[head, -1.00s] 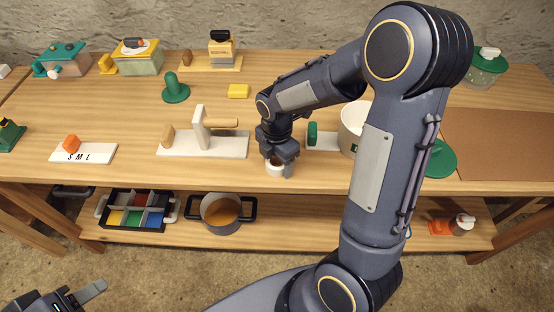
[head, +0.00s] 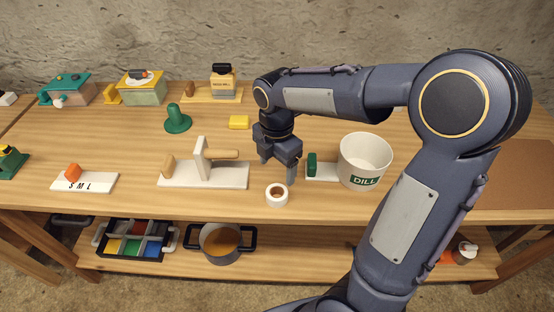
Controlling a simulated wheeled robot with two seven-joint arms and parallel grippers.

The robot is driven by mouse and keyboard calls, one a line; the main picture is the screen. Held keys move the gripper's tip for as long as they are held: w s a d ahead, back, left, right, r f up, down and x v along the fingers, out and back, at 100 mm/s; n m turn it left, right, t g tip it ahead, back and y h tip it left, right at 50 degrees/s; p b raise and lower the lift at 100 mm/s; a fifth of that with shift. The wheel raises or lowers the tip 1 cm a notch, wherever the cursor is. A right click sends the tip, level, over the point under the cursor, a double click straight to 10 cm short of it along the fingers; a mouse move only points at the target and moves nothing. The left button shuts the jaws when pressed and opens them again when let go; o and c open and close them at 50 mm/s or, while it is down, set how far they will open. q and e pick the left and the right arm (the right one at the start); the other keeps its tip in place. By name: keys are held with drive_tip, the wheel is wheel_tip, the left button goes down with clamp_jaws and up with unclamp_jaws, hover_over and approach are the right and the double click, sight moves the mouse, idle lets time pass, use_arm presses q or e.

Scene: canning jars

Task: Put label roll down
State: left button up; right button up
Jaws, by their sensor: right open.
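The label roll (head: 277,195) is a small white ring with a brown core. The fingers look clear of the roll. My left gripper is not in the picture.
A white stand (head: 225,176) is left of the roll. A white DILL bucket (head: 365,160) and a green-handled white board (head: 325,172) stand to the right. A yellow block (head: 239,122) and green knob piece (head: 177,120) lie behind. A lower shelf holds a pot (head: 221,240).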

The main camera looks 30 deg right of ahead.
drive_tip(key=s+a+r+m+t+y, duration=0.1)
drive_tip(key=s+a+m+t+y, duration=0.1)
drive_tip(key=s+m, duration=0.6)
drive_tip(key=s+a+r+m+t+y, duration=0.1)
drive_tip(key=s+a+r+m+t, duration=0.1)
drive_tip(key=s+m, duration=0.7)
drive_tip(key=shift+m+t+y, duration=0.4)
drive_tip(key=shift+m+t, duration=0.4)
drive_tip(key=shift+m, duration=2)
drive_tip(key=shift+r, duration=0.1)
drive_tip(key=shift+c, duration=0.2)
